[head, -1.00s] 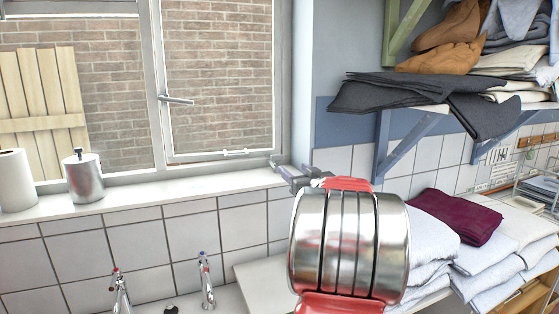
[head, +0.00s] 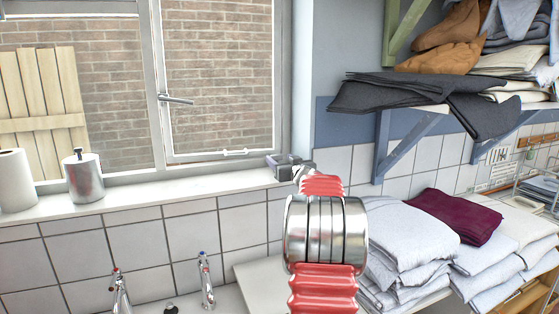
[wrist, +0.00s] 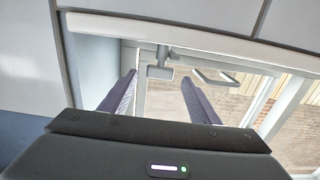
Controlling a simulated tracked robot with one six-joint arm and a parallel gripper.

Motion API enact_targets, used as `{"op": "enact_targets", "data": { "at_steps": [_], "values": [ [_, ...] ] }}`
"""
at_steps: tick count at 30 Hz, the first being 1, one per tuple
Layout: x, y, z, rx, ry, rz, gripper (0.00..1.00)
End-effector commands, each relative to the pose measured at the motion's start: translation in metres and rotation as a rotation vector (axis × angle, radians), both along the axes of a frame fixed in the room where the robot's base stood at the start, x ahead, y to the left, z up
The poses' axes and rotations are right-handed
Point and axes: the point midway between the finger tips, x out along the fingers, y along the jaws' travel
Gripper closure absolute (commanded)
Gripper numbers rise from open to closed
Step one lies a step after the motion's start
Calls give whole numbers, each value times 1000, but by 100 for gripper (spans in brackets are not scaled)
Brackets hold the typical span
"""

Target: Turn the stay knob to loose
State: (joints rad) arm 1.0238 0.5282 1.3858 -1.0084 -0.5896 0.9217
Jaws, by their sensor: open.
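The window stay (head: 235,152) is a thin pale bar along the bottom of the right-hand window pane, with small fittings on it. In the wrist view, a small grey block on a short stem (wrist: 160,72), which looks like the stay knob, shows between and beyond my fingertips. My gripper (wrist: 160,77) is open, with one dark finger on each side of the block and nothing held. I cannot tell whether either finger touches it. In the head view my gripper (head: 284,162) is at the right end of the sill, by the window corner; it hides the knob there.
The white sill (head: 150,195) holds a metal canister (head: 84,178) and a paper roll (head: 15,180) at left. Taps (head: 206,280) stand below. A shelf bracket (head: 400,145) with dark cloth and folded linen (head: 405,240) are to the right. The sill's middle is clear.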

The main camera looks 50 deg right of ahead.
Motion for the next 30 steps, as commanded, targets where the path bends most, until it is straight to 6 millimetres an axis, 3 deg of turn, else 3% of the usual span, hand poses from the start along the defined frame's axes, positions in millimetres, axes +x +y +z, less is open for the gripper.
{"op": "enact_targets", "data": {
  "at_steps": [6, 17, 30],
  "values": [
    [14, -9, 0, 0, -1, 0, 44],
    [16, -10, 0, 0, 0, -1, 44],
    [15, -10, 0, 0, 0, -2, 75]
  ]
}}
